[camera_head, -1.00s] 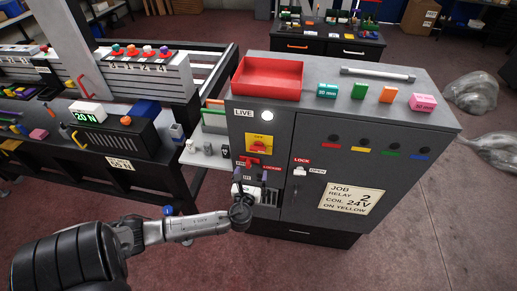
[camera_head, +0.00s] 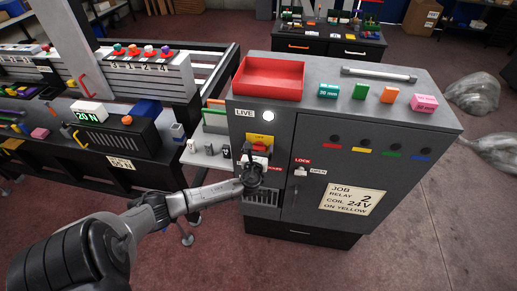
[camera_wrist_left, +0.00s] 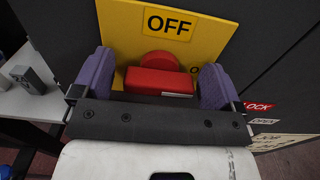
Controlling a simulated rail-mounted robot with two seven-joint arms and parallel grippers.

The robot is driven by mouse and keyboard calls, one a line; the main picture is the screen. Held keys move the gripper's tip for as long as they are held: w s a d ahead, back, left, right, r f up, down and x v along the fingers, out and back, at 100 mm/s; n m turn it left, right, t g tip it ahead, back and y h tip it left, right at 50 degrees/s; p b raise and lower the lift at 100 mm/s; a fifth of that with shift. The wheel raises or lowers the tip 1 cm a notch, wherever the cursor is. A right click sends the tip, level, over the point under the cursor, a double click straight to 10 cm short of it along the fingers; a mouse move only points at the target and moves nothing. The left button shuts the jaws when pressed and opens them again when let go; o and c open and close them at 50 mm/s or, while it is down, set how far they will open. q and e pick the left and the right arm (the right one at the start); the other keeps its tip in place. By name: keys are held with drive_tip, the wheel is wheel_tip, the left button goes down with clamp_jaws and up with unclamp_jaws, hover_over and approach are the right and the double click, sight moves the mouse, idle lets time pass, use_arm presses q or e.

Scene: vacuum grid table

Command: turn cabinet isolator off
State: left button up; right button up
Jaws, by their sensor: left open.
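The cabinet isolator is a red handle on a yellow plate (camera_head: 261,139) on the front of the grey cabinet (camera_head: 380,195). In the left wrist view the plate (camera_wrist_left: 125,30) is marked OFF at its top. The red handle (camera_wrist_left: 160,78) lies crosswise below that label. My left gripper (camera_wrist_left: 158,85) is open, with one purple finger on each side of the handle. I cannot tell whether the fingers touch it. In the head view my left gripper (camera_head: 254,160) covers the lower part of the isolator. My right gripper is not in view.
A round white LIVE lamp (camera_head: 268,115) is above the isolator. A LOCK/OPEN latch (camera_head: 300,170) is to its right. A red tray (camera_head: 268,79) and coloured blocks stand on the cabinet top. A bench (camera_head: 120,163) stands at the left.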

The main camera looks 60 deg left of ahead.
use_arm(q)
drive_tip(key=c, duration=0.9)
drive_tip(key=shift+n, duration=0.3)
drive_tip(key=n+b, duration=0.2)
drive_tip(key=n, duration=0.2)
drive_tip(key=shift+f, duration=0.1)
drive_tip(key=n+b, duration=0.2)
drive_tip(key=n, duration=0.2)
drive_tip(key=shift+s+a, duration=0.1)
drive_tip(key=n+b, duration=0.3)
drive_tip(key=n, duration=0.2)
drive_tip(key=shift+f+n, duration=0.1)
drive_tip(key=shift+n, duration=0.3)
drive_tip(key=shift+n+b, duration=0.7)
drive_tip(key=shift+n, duration=1.2)
